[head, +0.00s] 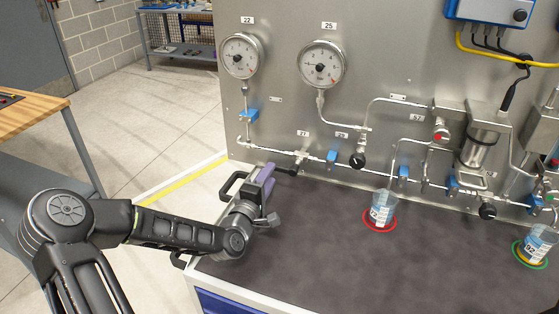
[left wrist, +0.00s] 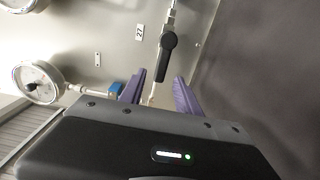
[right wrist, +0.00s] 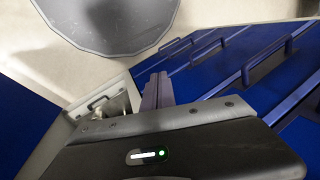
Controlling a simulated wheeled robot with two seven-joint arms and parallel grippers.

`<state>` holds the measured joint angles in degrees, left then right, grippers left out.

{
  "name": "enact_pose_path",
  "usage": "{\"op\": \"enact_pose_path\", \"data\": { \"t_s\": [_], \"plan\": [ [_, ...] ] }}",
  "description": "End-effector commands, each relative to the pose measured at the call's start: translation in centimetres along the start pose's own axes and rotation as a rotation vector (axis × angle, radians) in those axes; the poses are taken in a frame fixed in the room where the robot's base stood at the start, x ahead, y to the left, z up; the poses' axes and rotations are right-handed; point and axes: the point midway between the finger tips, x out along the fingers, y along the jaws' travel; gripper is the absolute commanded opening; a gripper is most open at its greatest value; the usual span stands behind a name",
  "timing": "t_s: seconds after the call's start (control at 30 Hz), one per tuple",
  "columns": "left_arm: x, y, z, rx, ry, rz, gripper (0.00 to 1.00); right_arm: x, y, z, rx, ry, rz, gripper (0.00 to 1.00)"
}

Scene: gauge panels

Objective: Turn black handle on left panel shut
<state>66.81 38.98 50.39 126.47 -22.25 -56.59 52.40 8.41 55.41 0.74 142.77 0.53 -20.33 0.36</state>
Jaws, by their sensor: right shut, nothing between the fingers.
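The black handle (left wrist: 165,58) is a lever on the thin pipe near label 27. In the left wrist view it points down from its round hub, roughly along the pipe, with its free end near the gap between my fingers. In the head view the handle (head: 287,170) shows low on the left part of the steel panel (head: 285,95). My left gripper (head: 267,187) is open just in front of it; its purple fingers (left wrist: 156,83) stand apart on either side of the handle's line, with no clear contact. My right gripper (right wrist: 157,90) is shut and empty, away from the panel.
Gauges 22 (head: 240,56) and 25 (head: 323,64) sit above. A blue valve handle (head: 249,115) is up left, and a black knob (head: 357,160) is to the right. A beaker (head: 381,208) stands on a red ring. The dark bench top (head: 300,250) is mostly clear. Blue drawers (right wrist: 225,60) show by my right gripper.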

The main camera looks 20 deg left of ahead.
Motion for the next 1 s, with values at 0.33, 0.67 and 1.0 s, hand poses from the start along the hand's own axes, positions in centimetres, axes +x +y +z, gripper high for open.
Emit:
{"op": "enact_pose_path", "data": {
  "t_s": [0.33,0.67,1.0],
  "plan": [
    [3.5,0.2,0.1,-0.003,0.0,0.001,0.39,-0.9,-0.3,0.1,0.002,-0.002,0.003,0.0],
    [7.5,0.1,0.0,-0.001,0.0,0.0,0.39,-1.8,-0.5,0.2,0.004,-0.005,0.006,0.0],
    [7.8,0.0,0.0,0.0,0.0,-0.001,0.36,-1.8,-0.5,0.2,0.004,-0.005,0.007,0.0]
  ]
}}
